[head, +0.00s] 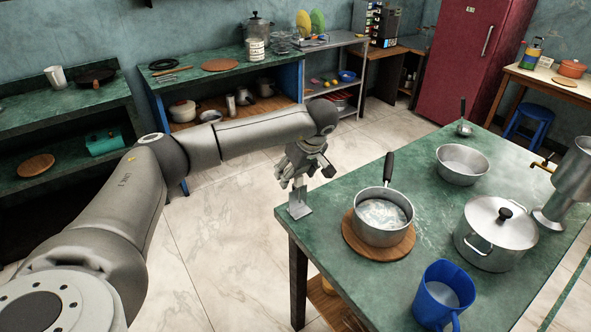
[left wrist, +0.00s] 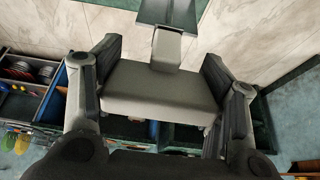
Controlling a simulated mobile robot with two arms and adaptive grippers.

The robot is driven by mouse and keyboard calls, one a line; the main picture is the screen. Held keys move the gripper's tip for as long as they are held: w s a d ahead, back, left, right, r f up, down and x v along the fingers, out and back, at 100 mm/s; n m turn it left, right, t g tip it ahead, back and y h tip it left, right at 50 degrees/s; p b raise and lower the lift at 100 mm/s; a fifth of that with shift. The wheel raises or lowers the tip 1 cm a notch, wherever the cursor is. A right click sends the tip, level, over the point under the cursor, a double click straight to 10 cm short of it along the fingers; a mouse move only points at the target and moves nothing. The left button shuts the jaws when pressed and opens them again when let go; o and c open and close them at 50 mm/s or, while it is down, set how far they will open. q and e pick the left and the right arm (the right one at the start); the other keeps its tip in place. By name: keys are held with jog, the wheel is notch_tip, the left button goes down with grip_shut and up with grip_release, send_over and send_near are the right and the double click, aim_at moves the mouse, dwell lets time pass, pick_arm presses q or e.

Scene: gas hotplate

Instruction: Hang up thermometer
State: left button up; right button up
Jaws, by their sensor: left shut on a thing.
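My left gripper (head: 303,175) is at the near-left corner of the green table (head: 337,285). It is shut on a grey thing (head: 299,205) that hangs down from the fingers at the corner. In the left wrist view this grey thing (left wrist: 160,90) is a wide block between the two fingers, with a short stem and a flat plate beyond it. I cannot tell whether it is the thermometer, nor whether its plate touches the tabletop. A saucepan (head: 384,233) with liquid in it stands on a round wooden board (head: 352,243), right of the gripper. My right gripper is not in view.
A lidded pot (head: 483,245), an open pot (head: 462,165), a ladle (head: 464,128), a blue mug (head: 430,305) and a metal vessel with a brass tap (head: 572,185) stand on the table. Shelves (head: 205,80) and a red fridge (head: 470,65) line the back. The tiled floor (head: 235,225) is clear.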

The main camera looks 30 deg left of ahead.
pick_arm(q)
jog(key=shift+f, duration=0.5)
dwell(0.5)
jog(key=o, duration=1.1)
jog(key=v, duration=1.2)
